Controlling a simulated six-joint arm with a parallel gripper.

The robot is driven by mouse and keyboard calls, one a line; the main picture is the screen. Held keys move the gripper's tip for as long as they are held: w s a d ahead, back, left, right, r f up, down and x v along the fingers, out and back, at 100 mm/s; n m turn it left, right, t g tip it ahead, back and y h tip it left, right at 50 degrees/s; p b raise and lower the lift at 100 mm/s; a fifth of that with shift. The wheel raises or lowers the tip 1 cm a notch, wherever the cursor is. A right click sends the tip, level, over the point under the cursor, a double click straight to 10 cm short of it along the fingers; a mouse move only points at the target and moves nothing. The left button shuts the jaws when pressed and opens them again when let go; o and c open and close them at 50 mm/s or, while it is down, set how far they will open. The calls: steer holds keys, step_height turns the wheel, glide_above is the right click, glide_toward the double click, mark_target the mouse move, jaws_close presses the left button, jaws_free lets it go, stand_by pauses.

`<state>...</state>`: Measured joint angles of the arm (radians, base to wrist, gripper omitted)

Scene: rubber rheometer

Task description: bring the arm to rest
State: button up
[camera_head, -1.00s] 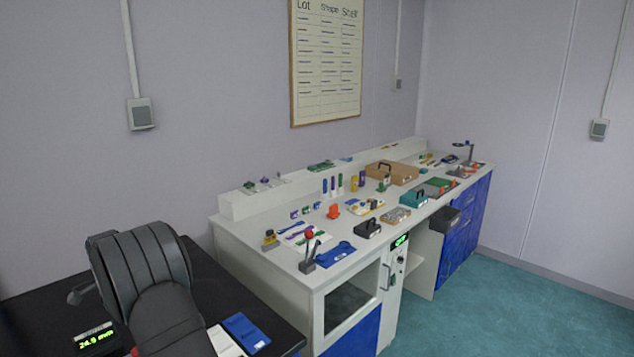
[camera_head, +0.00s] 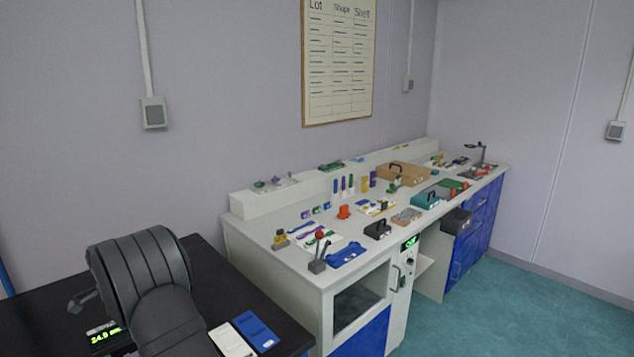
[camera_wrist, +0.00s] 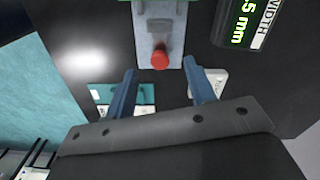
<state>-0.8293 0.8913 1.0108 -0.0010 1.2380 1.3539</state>
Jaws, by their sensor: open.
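My gripper (camera_wrist: 159,66) shows in the wrist view, with two blue fingers spread apart and nothing between them. It is over the black table, its fingertips below a grey device with a red button (camera_wrist: 160,60) in the picture. In the head view my dark arm stands at the lower left over the black table (camera_head: 215,275); the gripper itself is hidden there.
A display (camera_head: 103,338) with green digits, a white card (camera_head: 233,340) and a blue card (camera_head: 255,330) lie on the black table. To the right, a white bench (camera_head: 285,270) holds many small items, cases and a red-knobbed lever. Teal floor (camera_head: 450,320) is free.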

step_height(320, 180, up, 10)
steer(key=a+r+m+t+y, duration=0.2)
steer(key=a+r+m, duration=0.1)
steer(key=a+r, duration=0.3)
steer(key=a+x, duration=0.1)
steer(key=x, duration=0.5)
steer(key=shift+w+a+f, duration=0.25)
